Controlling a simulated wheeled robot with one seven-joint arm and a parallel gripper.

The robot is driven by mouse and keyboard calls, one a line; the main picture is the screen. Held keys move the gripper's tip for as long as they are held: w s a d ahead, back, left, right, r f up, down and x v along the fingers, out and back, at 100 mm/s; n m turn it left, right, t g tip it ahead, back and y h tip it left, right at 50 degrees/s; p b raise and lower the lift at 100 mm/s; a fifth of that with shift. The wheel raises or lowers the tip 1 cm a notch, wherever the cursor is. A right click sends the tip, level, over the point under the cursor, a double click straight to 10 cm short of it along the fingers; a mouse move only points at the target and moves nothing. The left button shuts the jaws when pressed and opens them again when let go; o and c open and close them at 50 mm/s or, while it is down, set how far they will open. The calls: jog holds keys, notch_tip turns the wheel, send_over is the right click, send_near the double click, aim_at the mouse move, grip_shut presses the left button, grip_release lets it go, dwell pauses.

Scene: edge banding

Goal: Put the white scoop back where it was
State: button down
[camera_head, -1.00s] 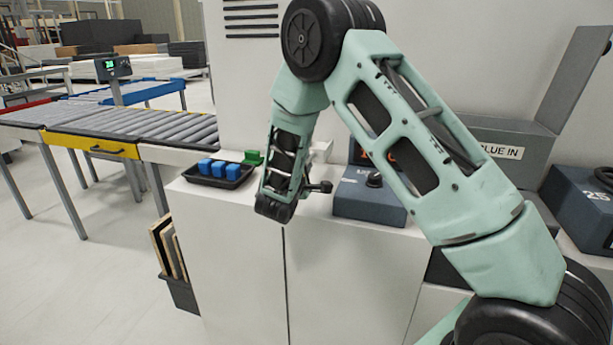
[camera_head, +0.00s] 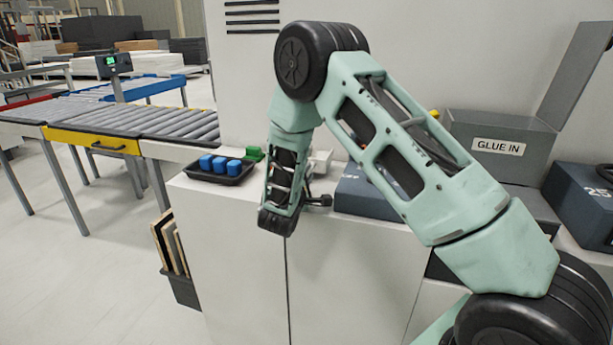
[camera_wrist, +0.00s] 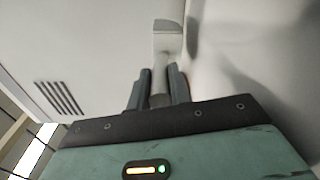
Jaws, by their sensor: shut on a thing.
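The white scoop (camera_wrist: 168,38) shows in the wrist view, its pale square end pointing away from me. Its grey handle is between the two dark fingers of my gripper (camera_wrist: 162,78), which is shut on it. In the head view a small white piece (camera_head: 321,162), probably the scoop, shows just right of my forearm, above the counter (camera_head: 230,225). My fingers are hidden behind my arm there. I cannot tell whether the scoop touches the surface.
A black tray (camera_head: 224,179) with blue blocks is left of my arm, with a green item (camera_head: 253,154) behind it. A dark blue box (camera_head: 358,196) stands close on the right.

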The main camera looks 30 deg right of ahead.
jog(key=shift+f, duration=0.4)
